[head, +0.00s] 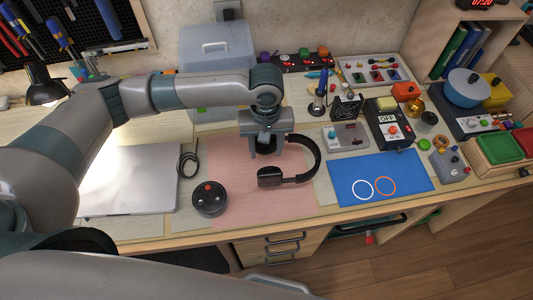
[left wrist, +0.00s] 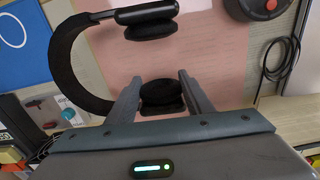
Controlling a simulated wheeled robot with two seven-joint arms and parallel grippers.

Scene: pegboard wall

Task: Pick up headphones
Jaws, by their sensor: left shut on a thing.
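Black headphones (head: 315,158) are over the pink mat (head: 236,186) at the desk's middle. Their headband curves to the right and one ear cup points to the front. My left gripper (head: 264,148) comes down from above at the far ear cup and hides most of it. In the left wrist view, the fingers (left wrist: 161,75) stand on both sides of this ear cup (left wrist: 160,94), shut on it. The other cup and the headband (left wrist: 62,65) reach out beyond the fingers. I cannot tell whether the headphones touch the mat. My right gripper is not in view.
A round black device with a red button (head: 209,199) stands left of the headphones, near a coiled black cable (head: 188,163) and a closed laptop (head: 127,180). A blue mat (head: 382,178) lies to the right. A grey storage box (head: 216,60) stands behind.

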